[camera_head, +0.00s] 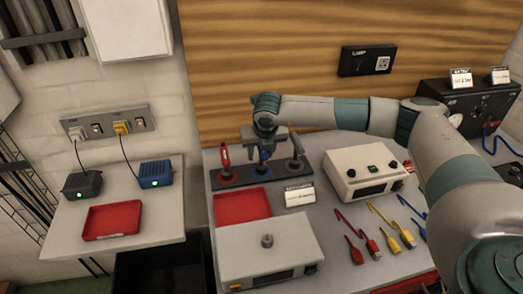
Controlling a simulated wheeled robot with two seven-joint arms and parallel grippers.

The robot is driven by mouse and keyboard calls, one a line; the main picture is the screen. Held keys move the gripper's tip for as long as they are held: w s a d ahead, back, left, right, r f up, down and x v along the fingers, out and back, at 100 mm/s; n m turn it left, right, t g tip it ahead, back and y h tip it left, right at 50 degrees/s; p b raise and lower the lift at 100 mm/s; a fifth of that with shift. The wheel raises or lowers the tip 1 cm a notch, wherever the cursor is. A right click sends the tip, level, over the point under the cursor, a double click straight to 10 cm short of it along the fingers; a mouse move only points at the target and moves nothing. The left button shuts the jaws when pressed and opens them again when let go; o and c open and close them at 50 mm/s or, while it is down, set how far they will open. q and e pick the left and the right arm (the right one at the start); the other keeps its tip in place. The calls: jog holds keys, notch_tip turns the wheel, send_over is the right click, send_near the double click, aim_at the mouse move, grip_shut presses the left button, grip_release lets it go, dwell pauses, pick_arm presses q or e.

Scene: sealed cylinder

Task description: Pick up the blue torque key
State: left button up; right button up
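A dark rack (241,178) on the table holds a row of upright keys. The red key (225,158) is at the left, the blue torque key (264,157) in the middle and a grey key (295,160) at the right. My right arm comes in from the right, and its gripper (264,146) points down right over the blue key, hiding its top. The fingers are too small and overlapped to tell whether they are open or touch the key. The blue key's foot still stands in the rack. My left gripper is not in view.
A red tray (242,206) and a label stand (300,195) are in front of the rack. A grey box with a knob (268,263) is nearer, and a white device (366,178) is at right. Red and yellow cables (392,240) lie at front right. A wooden panel (300,60) rises behind.

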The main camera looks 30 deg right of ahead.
dwell(0.4)
grip_shut()
dwell(1.3)
